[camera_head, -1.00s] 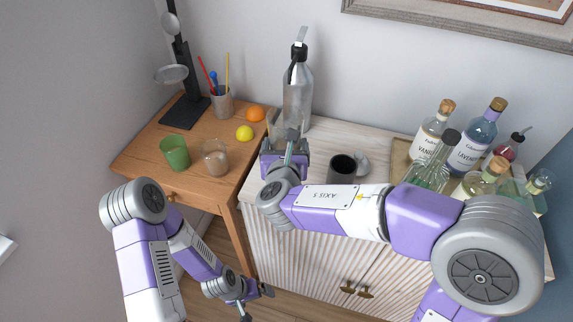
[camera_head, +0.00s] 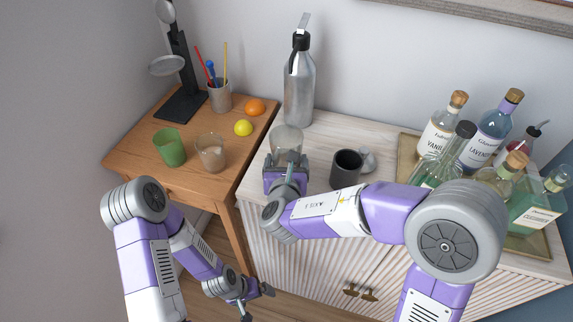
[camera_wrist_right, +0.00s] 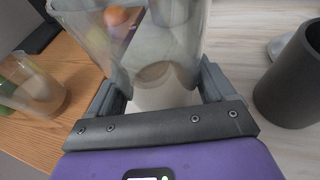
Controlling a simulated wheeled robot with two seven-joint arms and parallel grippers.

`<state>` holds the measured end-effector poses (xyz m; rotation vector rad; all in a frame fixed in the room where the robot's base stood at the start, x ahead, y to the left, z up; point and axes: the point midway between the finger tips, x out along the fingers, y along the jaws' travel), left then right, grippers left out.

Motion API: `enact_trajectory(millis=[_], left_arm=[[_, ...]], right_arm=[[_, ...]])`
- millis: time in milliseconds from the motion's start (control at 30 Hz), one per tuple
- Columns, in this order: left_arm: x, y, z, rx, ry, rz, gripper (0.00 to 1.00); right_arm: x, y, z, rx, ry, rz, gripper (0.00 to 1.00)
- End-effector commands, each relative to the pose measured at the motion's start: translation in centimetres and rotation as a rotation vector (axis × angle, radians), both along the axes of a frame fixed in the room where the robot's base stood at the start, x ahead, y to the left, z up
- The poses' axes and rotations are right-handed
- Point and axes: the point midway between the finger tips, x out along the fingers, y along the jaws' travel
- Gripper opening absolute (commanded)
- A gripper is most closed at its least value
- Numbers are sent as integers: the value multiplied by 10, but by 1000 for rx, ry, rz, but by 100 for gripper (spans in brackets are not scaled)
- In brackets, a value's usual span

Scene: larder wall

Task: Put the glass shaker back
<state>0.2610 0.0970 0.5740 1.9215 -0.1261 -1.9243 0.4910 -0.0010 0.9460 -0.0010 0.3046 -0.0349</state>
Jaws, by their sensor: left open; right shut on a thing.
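The clear glass shaker (camera_head: 287,139) is near the left edge of the pale cabinet top (camera_head: 322,138), just in front of the metal bottle. My right gripper (camera_head: 286,172) is shut on it. In the right wrist view the glass shaker (camera_wrist_right: 165,45) stands between the two fingers, and I see through its wall. I cannot tell whether its base touches the cabinet top. My left gripper (camera_head: 251,297) is open and empty, low in front of the cabinet.
A metal bottle (camera_head: 299,88) stands behind the shaker, a dark mug (camera_head: 346,170) to its right. A tray (camera_head: 408,150) with several bottles is at the right. A wooden table (camera_head: 135,150) at the left holds a green glass (camera_head: 169,149), a clear glass (camera_head: 211,154) and fruit.

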Motion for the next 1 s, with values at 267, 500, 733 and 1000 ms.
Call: enact_trajectory(millis=[267,500,733,1000], left_arm=[[0,0,-1,0,0,0,100],[0,0,-2,0,0,0,100],[0,0,-1,0,0,0,100],[0,0,10,0,0,0,100]], right_arm=[[0,0,2,2,-6,-1,17],[0,0,-1,1,-2,0,100],[0,0,1,1,-1,0,100],[-36,2,16,1,-5,4,100]])
